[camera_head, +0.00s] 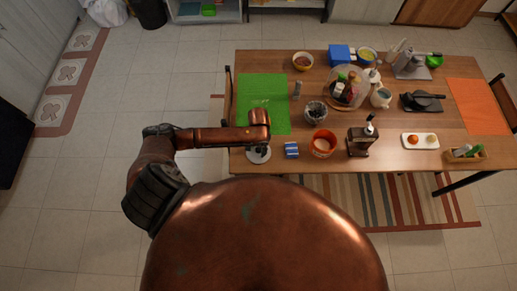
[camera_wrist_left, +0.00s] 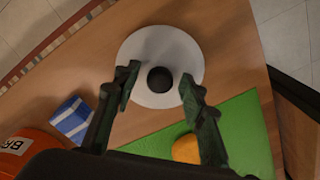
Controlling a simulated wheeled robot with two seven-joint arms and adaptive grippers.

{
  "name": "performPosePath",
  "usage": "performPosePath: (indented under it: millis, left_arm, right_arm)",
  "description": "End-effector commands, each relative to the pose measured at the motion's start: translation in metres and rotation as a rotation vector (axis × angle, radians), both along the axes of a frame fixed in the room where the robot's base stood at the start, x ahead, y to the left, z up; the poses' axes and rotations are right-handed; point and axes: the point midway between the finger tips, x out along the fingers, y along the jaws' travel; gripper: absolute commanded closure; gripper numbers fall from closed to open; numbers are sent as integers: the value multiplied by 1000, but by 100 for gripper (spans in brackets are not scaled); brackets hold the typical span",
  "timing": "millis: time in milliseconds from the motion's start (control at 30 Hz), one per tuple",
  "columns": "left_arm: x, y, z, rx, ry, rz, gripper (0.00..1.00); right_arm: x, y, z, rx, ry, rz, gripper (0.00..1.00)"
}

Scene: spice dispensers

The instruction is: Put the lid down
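The lid (camera_head: 258,155) is a pale round disc near the front edge of the table, below the green mat. In the left wrist view the lid (camera_wrist_left: 135,55) appears flat on the wood, with a round black knob (camera_wrist_left: 160,79) at its middle. My left gripper (camera_wrist_left: 159,80) is open over the lid, one finger on each side of the knob, with gaps showing between fingers and knob. In the head view my left gripper (camera_head: 259,143) covers part of the lid. My right gripper is not in view.
A blue-and-white box (camera_head: 291,150) and an orange-red tub (camera_head: 323,144) stand right of the lid. The green mat (camera_head: 263,95) lies behind it. A glass jar (camera_head: 316,112) and a dark dispenser (camera_head: 360,140) stand further right. The table edge is close in front.

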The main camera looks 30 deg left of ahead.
Motion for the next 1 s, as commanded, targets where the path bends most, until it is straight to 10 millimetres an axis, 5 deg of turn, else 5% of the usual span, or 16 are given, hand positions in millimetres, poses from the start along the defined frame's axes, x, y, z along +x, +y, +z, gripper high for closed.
performPosePath:
  millis: [533, 1000]
  left_arm:
    - [1, -1, 101, -2, -3, -1, 61]
    - [1, 0, 117, -1, -1, 1, 61]
  right_arm:
    - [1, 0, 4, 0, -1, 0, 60]
    - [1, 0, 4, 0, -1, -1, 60]
